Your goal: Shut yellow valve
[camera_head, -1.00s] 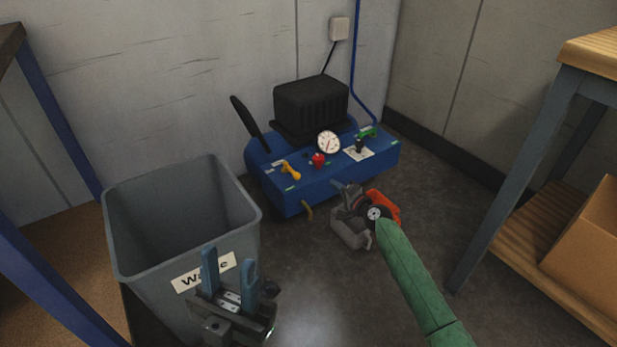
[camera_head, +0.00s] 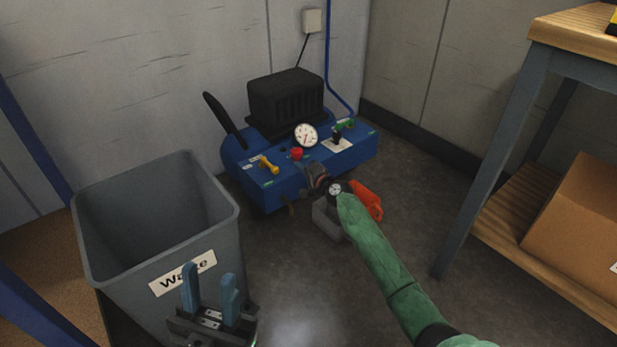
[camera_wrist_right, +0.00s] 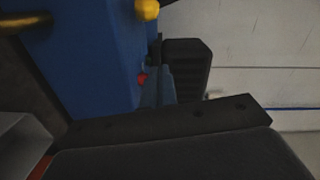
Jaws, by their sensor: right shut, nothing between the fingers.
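The yellow valve (camera_head: 268,165) is a small lever on the front left of the blue compressor (camera_head: 325,160). Its handle lies aslant. In the right wrist view part of a yellow knob (camera_wrist_right: 148,9) shows at the top edge. My right gripper (camera_head: 316,175), at the end of the green arm, is shut and empty near the compressor's front, to the right of the yellow valve and apart from it. Its blue fingertips (camera_wrist_right: 160,88) show in the wrist view. My left gripper (camera_head: 209,290) is open and empty in front of the waste bin.
A red knob (camera_head: 296,153), a gauge (camera_head: 305,135) and a green valve (camera_head: 346,124) sit on the compressor. The grey waste bin (camera_head: 160,265) stands left; a shelf with a cardboard box (camera_head: 575,225) stands right.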

